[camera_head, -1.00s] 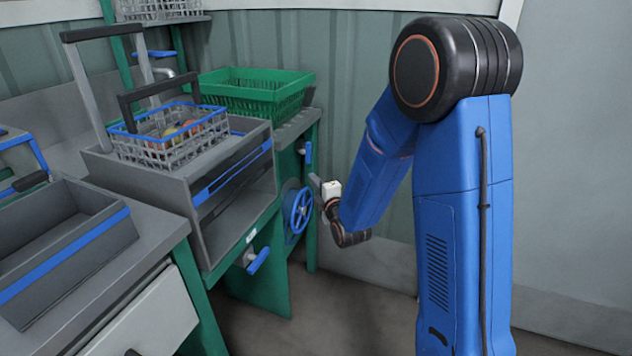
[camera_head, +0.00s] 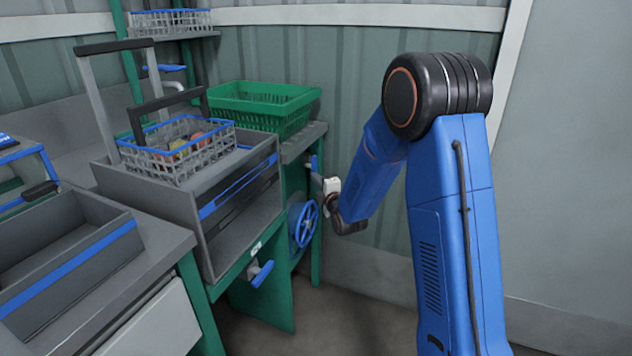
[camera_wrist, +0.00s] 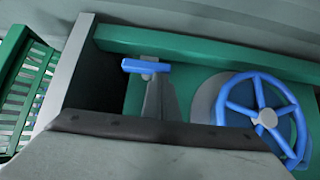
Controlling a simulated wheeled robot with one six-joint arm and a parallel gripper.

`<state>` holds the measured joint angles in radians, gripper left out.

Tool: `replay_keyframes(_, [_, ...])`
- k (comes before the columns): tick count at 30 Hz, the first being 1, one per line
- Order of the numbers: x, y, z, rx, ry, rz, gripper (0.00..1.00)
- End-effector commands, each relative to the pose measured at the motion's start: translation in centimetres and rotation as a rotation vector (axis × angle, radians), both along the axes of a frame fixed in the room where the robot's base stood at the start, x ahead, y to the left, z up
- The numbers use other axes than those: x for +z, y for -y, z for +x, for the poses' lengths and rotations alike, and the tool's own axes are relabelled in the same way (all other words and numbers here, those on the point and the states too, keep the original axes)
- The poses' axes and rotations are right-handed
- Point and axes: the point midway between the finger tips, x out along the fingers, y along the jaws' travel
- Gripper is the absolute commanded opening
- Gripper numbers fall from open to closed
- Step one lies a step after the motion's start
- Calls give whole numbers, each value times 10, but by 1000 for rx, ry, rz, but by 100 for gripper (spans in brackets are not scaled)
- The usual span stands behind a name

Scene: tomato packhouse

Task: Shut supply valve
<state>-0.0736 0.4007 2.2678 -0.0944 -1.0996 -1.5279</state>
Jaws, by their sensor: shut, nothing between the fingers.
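A blue lever valve handle (camera_head: 314,162) sits on the bench's green end frame, upright in the head view. It shows as a short blue bar in the wrist view (camera_wrist: 147,66). A blue handwheel (camera_head: 303,224) is mounted below it; the wrist view shows it at the right (camera_wrist: 265,115). Another blue lever (camera_head: 262,273) sticks out below a small white label on the bench front. Which of these is the supply valve I cannot tell. My gripper (camera_head: 317,178) is shut and empty, just beside the upper lever's lower end. Whether its fingers (camera_wrist: 157,88) touch the lever is unclear.
A green basket (camera_head: 262,100) stands on the bench above the lever. A wire basket (camera_head: 180,155) with produce stands on a grey box (camera_head: 215,205). A blue-handled tap (camera_head: 165,68) is behind. Corrugated wall rises close behind my arm; the floor before the bench is clear.

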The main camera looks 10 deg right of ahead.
Motion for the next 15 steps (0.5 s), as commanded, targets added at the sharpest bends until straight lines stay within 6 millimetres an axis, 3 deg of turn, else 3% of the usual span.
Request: replay_keyframes(15, [-3, 1, 1, -1, 43, -32, 0])
